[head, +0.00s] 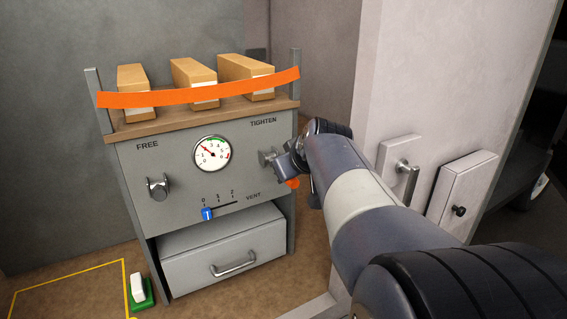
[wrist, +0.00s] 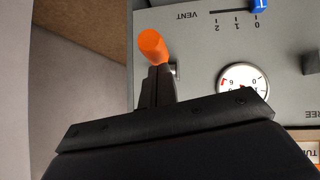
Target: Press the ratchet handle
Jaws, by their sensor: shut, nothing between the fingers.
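The ratchet handle has an orange grip (head: 292,183), mostly hidden behind my arm in the head view, at the right side of the grey cabinet panel under the TIGHTEN label. In the wrist view the orange grip (wrist: 153,46) shows just beyond my fingertips. My gripper (wrist: 159,70) is shut and empty, its fingertips at or very close to the grip; I cannot tell whether they touch. The orange strap (head: 200,98) runs across three boxes on the cabinet top. The round gauge (head: 212,153) has its red needle pointing upper left, at the low end.
A metal fitting (head: 158,187) sits under FREE. The blue VENT slider (head: 207,214) is at 0. A closed drawer (head: 223,250) is below. On the right, the wall has a lever handle (head: 407,175) and a box with a black knob (head: 459,210). A green-and-white object (head: 140,290) lies on the floor.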

